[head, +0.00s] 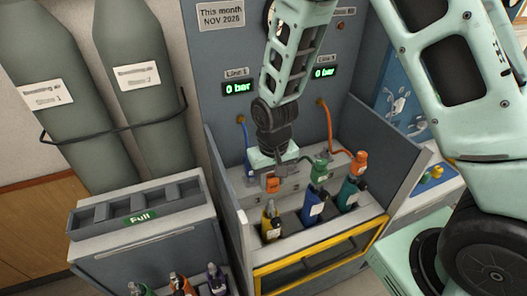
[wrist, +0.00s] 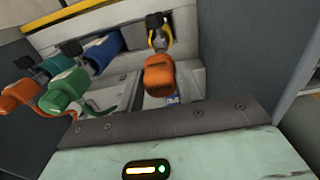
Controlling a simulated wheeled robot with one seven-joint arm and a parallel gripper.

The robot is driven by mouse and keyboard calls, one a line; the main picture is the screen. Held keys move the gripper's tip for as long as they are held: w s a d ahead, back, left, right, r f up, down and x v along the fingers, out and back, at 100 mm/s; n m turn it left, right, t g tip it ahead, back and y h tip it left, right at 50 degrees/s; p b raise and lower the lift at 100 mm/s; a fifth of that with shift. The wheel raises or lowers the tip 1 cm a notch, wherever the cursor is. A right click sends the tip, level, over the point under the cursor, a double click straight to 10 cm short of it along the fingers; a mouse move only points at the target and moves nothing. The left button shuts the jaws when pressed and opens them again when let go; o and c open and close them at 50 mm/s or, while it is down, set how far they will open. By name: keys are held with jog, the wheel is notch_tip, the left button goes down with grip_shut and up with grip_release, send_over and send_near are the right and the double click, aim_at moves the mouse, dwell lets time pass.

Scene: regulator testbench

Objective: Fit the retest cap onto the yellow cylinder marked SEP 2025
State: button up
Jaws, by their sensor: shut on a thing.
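The yellow cylinder (head: 270,226) stands upright with a black valve on top, at the left of the bench's row. It also shows in the wrist view (wrist: 160,36), and its date is too small to read. My gripper (head: 274,176) is above and behind it, shut on an orange, cap-like piece. This orange piece (head: 272,185) is apart from the yellow cylinder. In the wrist view the orange piece (wrist: 158,76) lies just past my gripper's grey edge (wrist: 165,122), with a small blue patch beside it. The fingertips are mostly hidden, and I cannot read any marking on the piece.
A blue cylinder (head: 314,208) and a teal cylinder (head: 349,194) stand to the right. Green (head: 319,170) and orange (head: 360,161) hose fittings are behind them. Grey side walls (head: 396,160) and a yellow front frame (head: 320,250) bound the bench. A "Full" rack (head: 140,218) stands left.

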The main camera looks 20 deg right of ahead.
jog(key=shift+w, duration=0.1)
jog(key=b, duration=0.4)
send_over(271, 201)
jog(key=shift+f, duration=2.25)
jog(key=shift+f+b, duration=1.2)
jog(key=shift+f, duration=0.75)
jog(key=o, duration=1)
jog(key=shift+o, duration=0.2)
jog(key=shift+r, duration=0.15)
notch_tip(271, 201, up, 17)
jog(key=b, duration=0.2)
jog(key=shift+r+b, duration=0.15)
jog(key=shift+b, duration=0.15)
